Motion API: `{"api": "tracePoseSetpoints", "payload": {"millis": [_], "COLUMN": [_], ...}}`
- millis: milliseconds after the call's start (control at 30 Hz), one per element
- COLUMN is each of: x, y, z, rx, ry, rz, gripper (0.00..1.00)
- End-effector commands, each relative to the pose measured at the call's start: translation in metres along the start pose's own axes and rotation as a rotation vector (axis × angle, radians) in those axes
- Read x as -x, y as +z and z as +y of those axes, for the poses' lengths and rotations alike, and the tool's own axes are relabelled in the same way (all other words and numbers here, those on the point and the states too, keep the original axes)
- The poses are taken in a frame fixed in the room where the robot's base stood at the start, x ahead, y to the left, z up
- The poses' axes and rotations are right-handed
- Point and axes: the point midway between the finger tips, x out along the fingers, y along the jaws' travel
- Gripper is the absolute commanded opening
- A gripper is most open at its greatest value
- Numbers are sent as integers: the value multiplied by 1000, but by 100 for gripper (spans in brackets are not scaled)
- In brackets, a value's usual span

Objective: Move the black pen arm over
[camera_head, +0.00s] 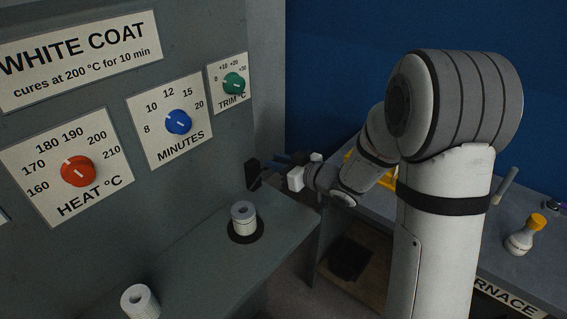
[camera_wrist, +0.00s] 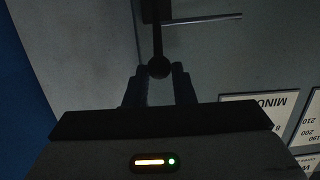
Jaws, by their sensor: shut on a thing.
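The black pen arm (camera_wrist: 157,40) shows in the wrist view as a dark rod ending in a round knob, hanging from a dark block at the top. A thin grey rod sticks out to the right beside that block. My gripper (camera_wrist: 160,76) has its two fingers on either side of the knob and is shut on it. In the head view, my gripper (camera_head: 268,163) reaches left to a small black part (camera_head: 252,174) by the corner of the grey cabinet. The pen arm's details are too small to tell there.
The grey panel carries a red HEAT dial (camera_head: 79,171), a blue MINUTES dial (camera_head: 179,122) and a green TRIM dial (camera_head: 234,83). A ribbed white cylinder (camera_head: 243,220) stands on a black disc on the ledge below; another (camera_head: 140,302) stands nearer. An orange-capped bottle (camera_head: 521,240) is at right.

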Motion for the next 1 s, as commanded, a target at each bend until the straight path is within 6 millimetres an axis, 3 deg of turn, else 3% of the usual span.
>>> {"api": "tracePoseSetpoints", "payload": {"millis": [333, 1000], "x": [-16, -28], "y": [-18, -27], "z": [-1, -1], "rx": [1, 1], "ry": [-3, -2], "rz": [2, 1], "gripper": [10, 8]}}
